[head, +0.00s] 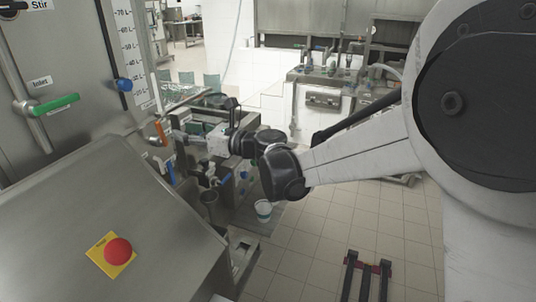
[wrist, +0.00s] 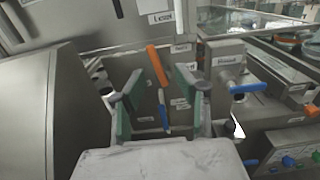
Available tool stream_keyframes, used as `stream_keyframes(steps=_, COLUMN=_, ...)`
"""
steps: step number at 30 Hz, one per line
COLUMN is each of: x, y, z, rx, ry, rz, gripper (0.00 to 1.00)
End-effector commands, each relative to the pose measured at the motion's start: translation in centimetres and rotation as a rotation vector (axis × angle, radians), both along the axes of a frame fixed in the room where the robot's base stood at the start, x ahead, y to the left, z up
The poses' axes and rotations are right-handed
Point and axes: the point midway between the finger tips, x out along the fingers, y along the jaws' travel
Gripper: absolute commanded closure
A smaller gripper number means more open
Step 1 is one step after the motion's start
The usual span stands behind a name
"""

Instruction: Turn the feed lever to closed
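An orange-handled lever (wrist: 157,65) and a blue-handled lever (wrist: 164,110) are on the steel machine panel ahead of my gripper. The labels beside them are too small to read, so I cannot tell which lever is the feed lever. In the head view the orange handle (head: 160,132) stands above the blue handle (head: 170,172). My gripper (wrist: 141,90) is open. Its two green-padded fingers are spread, with both handles seen between them and nothing held. In the head view my gripper (head: 212,142) is just right of the levers; its fingers are hard to make out.
Another blue-handled valve (wrist: 248,88) is to the right. A green inlet handle (head: 52,104) and a red stop button (head: 118,252) on a yellow plate are at the left. A cup (head: 263,209) stands below my arm. The tiled floor (head: 310,220) is mostly open.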

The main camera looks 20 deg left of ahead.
Motion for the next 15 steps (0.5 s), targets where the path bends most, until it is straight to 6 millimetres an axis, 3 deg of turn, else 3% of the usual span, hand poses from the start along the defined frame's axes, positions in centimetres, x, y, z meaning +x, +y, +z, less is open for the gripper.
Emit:
stream_keyframes(steps=9, x=-0.7, y=-5.5, z=0.0, rx=-0.006, ry=-0.010, rz=-0.004, gripper=0.69)
stream_keyframes(steps=15, x=-0.9, y=-8.4, z=0.4, rx=-0.109, ry=-0.159, rz=-0.031, gripper=0.69)
